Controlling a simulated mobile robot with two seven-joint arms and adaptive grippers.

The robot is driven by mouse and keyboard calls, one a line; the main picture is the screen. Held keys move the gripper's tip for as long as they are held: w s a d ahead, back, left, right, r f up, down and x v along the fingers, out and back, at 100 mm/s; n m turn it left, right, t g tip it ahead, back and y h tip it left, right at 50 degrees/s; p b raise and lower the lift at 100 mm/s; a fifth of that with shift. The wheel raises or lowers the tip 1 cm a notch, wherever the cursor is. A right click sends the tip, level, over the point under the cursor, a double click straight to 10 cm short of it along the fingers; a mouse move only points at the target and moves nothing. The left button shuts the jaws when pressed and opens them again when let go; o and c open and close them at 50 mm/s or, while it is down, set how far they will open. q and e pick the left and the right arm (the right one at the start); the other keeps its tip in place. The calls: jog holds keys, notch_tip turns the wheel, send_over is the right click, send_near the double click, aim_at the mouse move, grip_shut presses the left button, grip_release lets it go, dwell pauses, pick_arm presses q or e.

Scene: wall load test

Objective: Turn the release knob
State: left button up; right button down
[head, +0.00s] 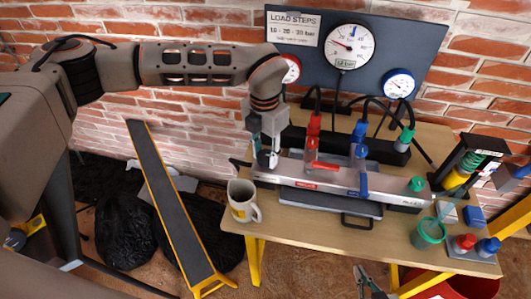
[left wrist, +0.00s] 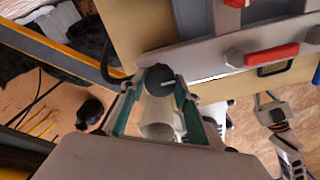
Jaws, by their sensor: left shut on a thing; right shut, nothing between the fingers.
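The release knob (left wrist: 158,80), black with a white mark, sits between the fingers of my left gripper (left wrist: 158,92) in the left wrist view. The fingers are shut on its sides. In the head view my left gripper (head: 267,158) points down at the left end of the grey metal manifold (head: 300,178), and its fingers mostly hide the knob. The manifold bears a red lever (head: 322,165) and a blue lever (head: 363,183). My right gripper (head: 366,279) is shut and empty, low in front of the table.
A mug (head: 243,208) stands on the table (head: 300,228) just below my left gripper. A gauge board (head: 340,70) stands behind. A green cup (head: 428,234), red cap (head: 465,243) and blue cap (head: 488,247) are at the right. The table's front middle is clear.

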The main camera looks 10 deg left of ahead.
aim_at(265, 154)
dwell(0.6)
pick_arm(q)
jog(key=o, duration=1.1)
notch_tip(265, 154, up, 12)
jog(key=shift+a, duration=0.1)
